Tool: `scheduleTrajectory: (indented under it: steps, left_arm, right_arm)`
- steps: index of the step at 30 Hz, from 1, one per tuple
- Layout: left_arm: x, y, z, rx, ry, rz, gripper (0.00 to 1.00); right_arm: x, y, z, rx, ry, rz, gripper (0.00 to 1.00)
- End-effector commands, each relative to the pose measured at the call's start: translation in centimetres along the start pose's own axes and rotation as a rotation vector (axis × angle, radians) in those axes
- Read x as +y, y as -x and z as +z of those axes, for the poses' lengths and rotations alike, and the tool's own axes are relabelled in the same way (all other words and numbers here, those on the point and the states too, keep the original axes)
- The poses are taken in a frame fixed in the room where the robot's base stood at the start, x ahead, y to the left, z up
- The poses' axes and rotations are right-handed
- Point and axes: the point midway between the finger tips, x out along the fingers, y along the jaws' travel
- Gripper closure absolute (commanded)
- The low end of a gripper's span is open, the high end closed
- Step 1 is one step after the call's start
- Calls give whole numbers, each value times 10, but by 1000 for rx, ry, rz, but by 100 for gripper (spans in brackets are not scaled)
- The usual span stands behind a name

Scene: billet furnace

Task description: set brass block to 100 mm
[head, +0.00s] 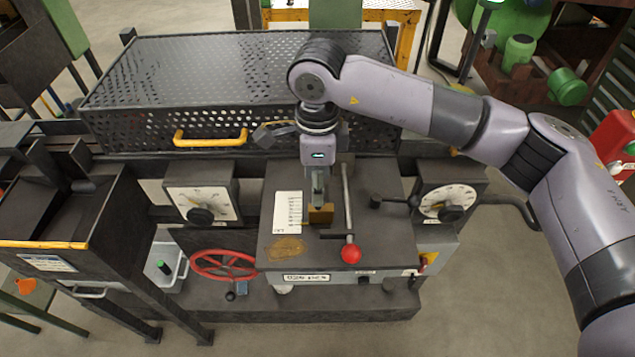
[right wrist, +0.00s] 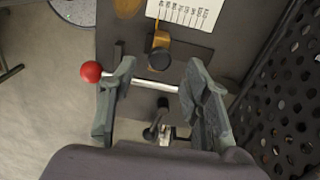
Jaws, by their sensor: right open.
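The brass block (head: 321,214) sits on the dark bench top beside a white printed scale (head: 288,212). In the right wrist view the brass block (right wrist: 161,37) carries a round black knob (right wrist: 159,59), and the scale (right wrist: 184,13) lies beyond it. My right gripper (head: 318,199) is above the bench top, close to the block in the head view. In its wrist view the right gripper (right wrist: 161,70) is open, with nothing held between its fingers. The block appears just past the fingertips. The block's exact reading cannot be made out. My left gripper is not in view.
A metal rod lever with a red ball (head: 350,252) stands right of the block; its rod (right wrist: 150,84) crosses the finger gap in the wrist view. A perforated black guard (head: 240,68) with a yellow handle stands behind. Dials (head: 202,203) (head: 446,203) flank the bench.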

Motion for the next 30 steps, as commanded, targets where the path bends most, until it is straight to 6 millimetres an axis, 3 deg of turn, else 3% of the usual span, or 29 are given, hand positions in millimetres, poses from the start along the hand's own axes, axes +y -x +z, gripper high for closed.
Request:
scheduleTrajectory:
  steps: [3,9,18,30]
  left_arm:
    - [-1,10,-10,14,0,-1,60]
    - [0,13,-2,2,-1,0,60]
    - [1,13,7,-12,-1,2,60]
    - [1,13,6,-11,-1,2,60]
  right_arm:
    - [0,-16,0,1,-1,3,56]
    - [0,-32,0,0,-1,0,56]
    - [0,-34,0,0,-1,-1,57]
    - [0,-34,0,-1,-1,-1,84]
